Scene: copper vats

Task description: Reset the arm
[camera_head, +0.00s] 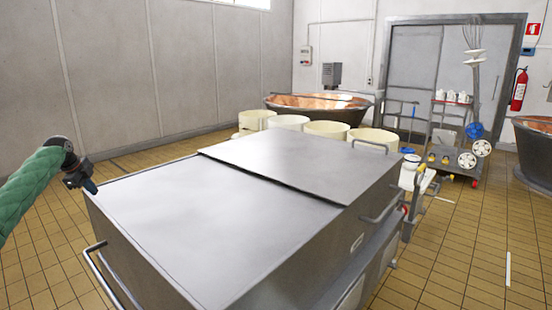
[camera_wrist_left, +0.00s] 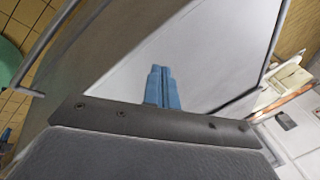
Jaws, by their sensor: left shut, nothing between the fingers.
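My left arm (camera_head: 32,187), in a green quilted sleeve, comes in from the left edge of the head view. Its gripper (camera_head: 90,187) is shut and empty, beside the left corner of a large grey metal cabinet (camera_head: 190,225). In the left wrist view the two blue fingers (camera_wrist_left: 162,85) lie together, with the cabinet's pale metal surface (camera_wrist_left: 205,60) behind them. I cannot tell from these frames how far the fingertips are from the metal. My right gripper is in neither view.
The cabinet fills the middle foreground, with a handle rail (camera_head: 105,275) on its left side. Cream tubs (camera_head: 327,130) and a copper vat (camera_head: 318,104) stand behind it. A trolley (camera_head: 450,165) stands at the right back. Tiled floor (camera_head: 465,240) is open at the right.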

